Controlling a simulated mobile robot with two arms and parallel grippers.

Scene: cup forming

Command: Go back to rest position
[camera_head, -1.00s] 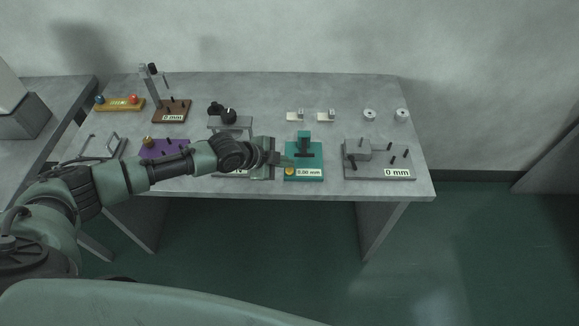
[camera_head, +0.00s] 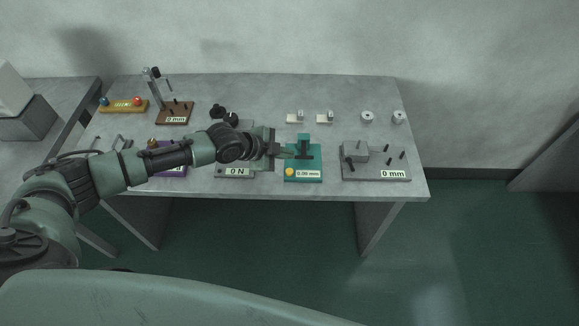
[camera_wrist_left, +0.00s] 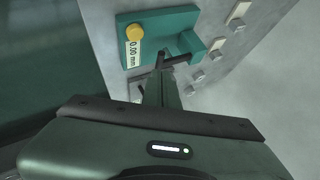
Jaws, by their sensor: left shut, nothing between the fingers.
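My left gripper (camera_head: 287,152) is shut and empty. In the head view its arm comes in from the left and the fingertips are beside the teal gauge device (camera_head: 316,160), at its left side. In the left wrist view the shut fingers (camera_wrist_left: 161,64) point towards the teal device (camera_wrist_left: 160,20), which has a yellow knob and a label reading 0.00 mm. I cannot tell whether the fingertips touch it. My right gripper is not in view.
On the grey table (camera_head: 260,90) stand a grey 0 mm fixture (camera_head: 392,171), a brown 0 mm stand (camera_head: 173,114), a 0 N device (camera_head: 234,172), a purple base (camera_head: 172,171) partly behind my arm, and a yellow button box (camera_head: 124,106). Small metal parts lie at the back right.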

